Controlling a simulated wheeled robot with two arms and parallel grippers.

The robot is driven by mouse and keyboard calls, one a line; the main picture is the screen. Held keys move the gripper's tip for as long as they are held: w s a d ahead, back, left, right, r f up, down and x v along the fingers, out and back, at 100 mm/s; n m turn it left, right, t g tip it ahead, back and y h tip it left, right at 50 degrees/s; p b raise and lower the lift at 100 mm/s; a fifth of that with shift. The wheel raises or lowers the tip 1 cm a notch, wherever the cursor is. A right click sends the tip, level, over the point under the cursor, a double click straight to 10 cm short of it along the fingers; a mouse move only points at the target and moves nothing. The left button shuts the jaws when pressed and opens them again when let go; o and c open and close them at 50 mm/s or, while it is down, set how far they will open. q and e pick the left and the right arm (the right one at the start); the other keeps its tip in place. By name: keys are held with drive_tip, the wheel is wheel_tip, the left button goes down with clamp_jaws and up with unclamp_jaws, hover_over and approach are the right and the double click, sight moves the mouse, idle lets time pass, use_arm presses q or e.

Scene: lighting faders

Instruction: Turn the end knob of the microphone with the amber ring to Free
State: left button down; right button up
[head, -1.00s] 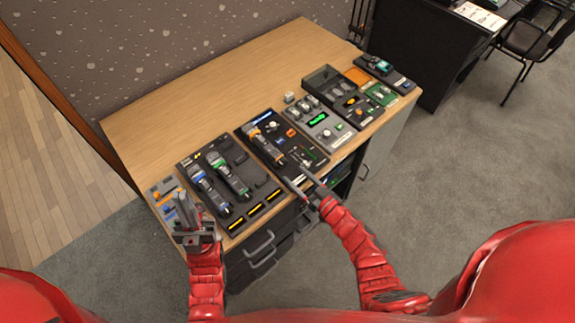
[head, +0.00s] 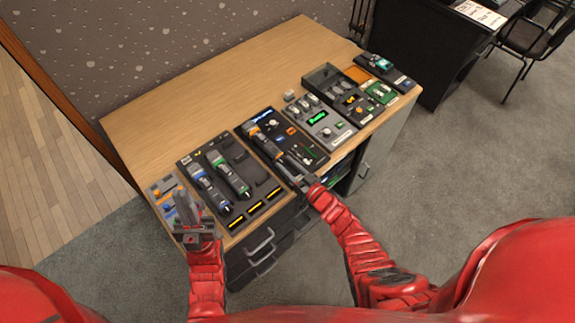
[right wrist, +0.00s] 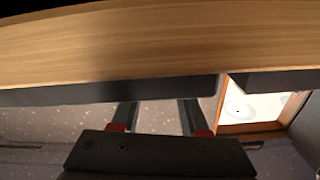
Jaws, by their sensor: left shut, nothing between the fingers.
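The dark microphone (head: 264,143) lies on the black panel in the middle of the desk, its far end up and left. Its amber ring showed a second ago but is hard to make out now. My right gripper (head: 287,168) is at the near end of this microphone and hides the end knob; I cannot tell whether they touch. In the right wrist view its two fingers (right wrist: 158,112) stand apart with nothing seen between them. My left gripper (head: 184,205) is shut and empty over the desk's left front corner.
Two other microphones, one with blue (head: 206,186) and one with green (head: 230,173), lie on the panel to the left. A panel with a green display (head: 318,117) stands to the right. The rear of the wooden desk (head: 200,90) is clear.

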clamp_jaws()
drive_tip(key=shift+f, duration=0.1)
drive_tip(key=n+b, duration=0.2)
drive_tip(key=n, duration=0.1)
drive_tip(key=shift+f+b, duration=0.1)
drive_tip(key=shift+b, duration=0.3)
drive_tip(key=shift+n+b, duration=1.3)
drive_tip(key=shift+n, duration=0.5)
drive_tip(key=o, duration=0.8)
unclamp_jaws()
